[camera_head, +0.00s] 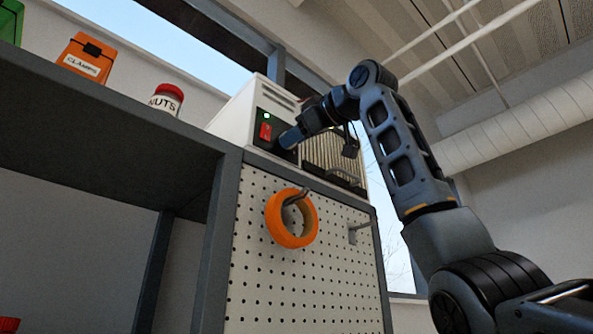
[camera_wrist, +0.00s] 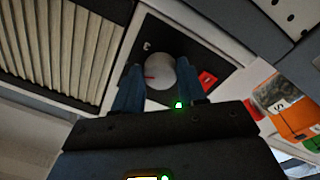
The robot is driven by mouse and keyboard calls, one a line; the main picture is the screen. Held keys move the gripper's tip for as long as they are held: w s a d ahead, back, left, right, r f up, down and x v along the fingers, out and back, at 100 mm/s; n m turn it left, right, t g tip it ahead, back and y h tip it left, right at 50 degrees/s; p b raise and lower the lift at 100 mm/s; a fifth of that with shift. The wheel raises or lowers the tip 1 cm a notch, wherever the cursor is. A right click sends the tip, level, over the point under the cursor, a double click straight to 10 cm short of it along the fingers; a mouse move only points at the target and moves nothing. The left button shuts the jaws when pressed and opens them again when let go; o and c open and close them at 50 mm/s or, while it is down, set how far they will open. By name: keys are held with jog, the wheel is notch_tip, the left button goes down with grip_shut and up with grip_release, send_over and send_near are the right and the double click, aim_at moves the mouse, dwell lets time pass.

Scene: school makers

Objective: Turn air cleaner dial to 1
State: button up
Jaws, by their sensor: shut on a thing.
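The air cleaner (camera_head: 236,113) is a white box with a ribbed grille and a black control panel, standing on top of a pegboard cabinet. Its pale round dial (camera_wrist: 160,72) with a red pointer mark sits on the black panel in the wrist view. My gripper (camera_wrist: 159,78) has one blue finger on each side of the dial and is shut on it. In the head view my gripper (camera_head: 287,139) reaches the panel from the right and hides the dial. A small white mark shows beside the dial, but I cannot read it surely.
A red switch (camera_head: 265,131) and a green light (camera_head: 266,116) are close to the dial. An orange tape roll (camera_head: 279,229) hangs on the pegboard (camera_head: 335,262). A nuts jar (camera_head: 167,101) and an orange clamps box (camera_head: 82,67) stand on the shelf at left.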

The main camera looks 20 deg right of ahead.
jog(key=n+y, duration=0.1)
jog(key=n, duration=1.2)
jog(key=shift+d+r, duration=0.1)
jog(key=shift+r, duration=0.05)
dwell(0.5)
jog(key=o, duration=1.1)
jog(key=shift+c, duration=0.2)
jog(key=b+v, duration=0.2)
jog(key=v, duration=0.5)
jog(key=shift+s+d+b, duration=0.15)
jog(key=shift+s+b, duration=0.15)
jog(key=shift+s, duration=0.05)
